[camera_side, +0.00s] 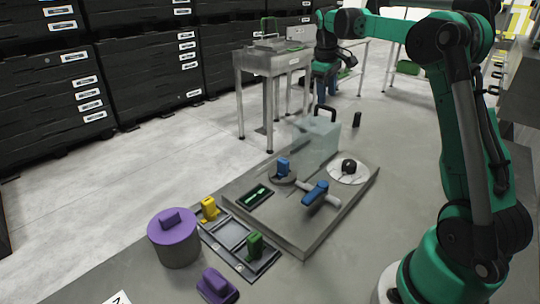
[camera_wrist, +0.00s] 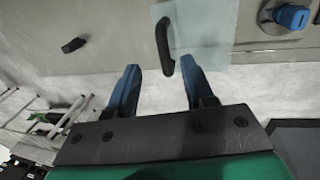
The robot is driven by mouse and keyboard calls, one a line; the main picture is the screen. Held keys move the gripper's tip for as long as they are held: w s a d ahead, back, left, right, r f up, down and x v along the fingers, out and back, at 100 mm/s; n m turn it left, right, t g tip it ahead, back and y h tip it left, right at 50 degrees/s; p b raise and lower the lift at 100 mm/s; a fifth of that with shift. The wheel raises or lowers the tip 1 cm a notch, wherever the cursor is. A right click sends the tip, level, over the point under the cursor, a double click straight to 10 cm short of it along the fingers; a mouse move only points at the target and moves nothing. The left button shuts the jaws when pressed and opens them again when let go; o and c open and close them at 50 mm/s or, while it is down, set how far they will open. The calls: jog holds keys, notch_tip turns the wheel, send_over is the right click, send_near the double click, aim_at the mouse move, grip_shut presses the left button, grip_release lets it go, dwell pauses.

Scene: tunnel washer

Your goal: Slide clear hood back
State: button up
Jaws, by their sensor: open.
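The clear hood (camera_side: 318,142) is a see-through box on the grey machine plate (camera_side: 310,238). A black arched handle (camera_side: 325,110) stands on its top. In the wrist view the hood (camera_wrist: 208,30) is a pale sheet with the dark handle (camera_wrist: 163,45) along its left edge. My gripper (camera_side: 328,90) is above and behind the handle in the side view, its blue fingers pointing down. In the wrist view my gripper (camera_wrist: 160,72) is open and empty. The handle's lower end appears between the fingertips; whether it is at their depth I cannot tell.
A blue knob (camera_side: 283,167), a blue lever (camera_side: 315,193) and a black knob on a white disc (camera_side: 348,168) stand around the hood. A purple-lidded canister (camera_side: 174,238) and a tray (camera_side: 235,240) are in front. A small black block (camera_side: 357,119) is behind.

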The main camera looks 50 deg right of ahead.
aim_at(321, 120)
jog(key=r, duration=0.3)
jog(key=shift+a, duration=0.35)
jog(key=s+a+f+t, duration=0.2)
jog(key=s+a, duration=0.1)
jog(key=a, duration=0.5)
jog(key=s+a+f+t+y, duration=0.1)
jog(key=s+a+f+t, duration=0.1)
jog(key=a, duration=0.7)
jog(key=s+a+f+t+y, duration=0.1)
jog(key=s+a+f+t, duration=0.1)
jog(key=a, duration=0.6)
jog(key=shift+s+a+f+t, duration=0.2)
jog(key=shift+s+t, duration=0.4)
jog(key=shift+s, duration=0.5)
